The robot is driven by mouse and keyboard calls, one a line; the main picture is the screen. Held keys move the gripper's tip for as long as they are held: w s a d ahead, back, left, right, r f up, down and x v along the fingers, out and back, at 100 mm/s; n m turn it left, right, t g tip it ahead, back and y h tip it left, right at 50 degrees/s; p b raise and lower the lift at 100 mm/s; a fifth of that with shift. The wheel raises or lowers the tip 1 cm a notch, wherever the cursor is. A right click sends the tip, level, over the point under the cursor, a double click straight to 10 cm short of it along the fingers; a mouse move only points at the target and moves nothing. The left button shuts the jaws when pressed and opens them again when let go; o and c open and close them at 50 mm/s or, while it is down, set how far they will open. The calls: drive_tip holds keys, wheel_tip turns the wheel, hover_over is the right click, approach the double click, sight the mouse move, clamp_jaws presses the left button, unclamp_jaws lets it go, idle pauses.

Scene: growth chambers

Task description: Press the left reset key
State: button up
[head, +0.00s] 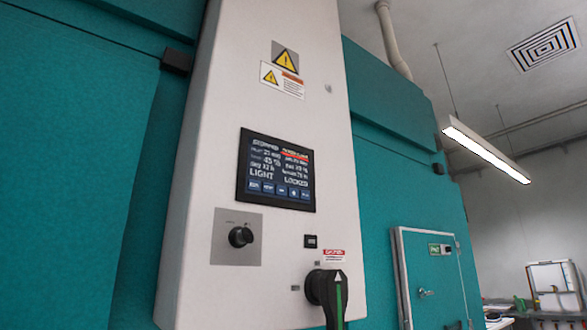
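A grey-white control column (275,115) fills the middle of the head view. A dark touchscreen (277,170) is set in it, reading "STOPPED" at upper left, with "LIGHT" and "LOCKED" lower down. A row of several small blue keys (280,191) runs along the bottom of the screen. Their labels are too small to read surely, so I cannot tell which is the left reset key. My gripper is not in view.
Below the screen are a black selector knob (240,237) on a grey plate, a small black panel device (310,241) and a large black rotary handle (327,290) with a green stripe. Teal chamber walls (75,150) flank the column. A small door (430,275) stands at right.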

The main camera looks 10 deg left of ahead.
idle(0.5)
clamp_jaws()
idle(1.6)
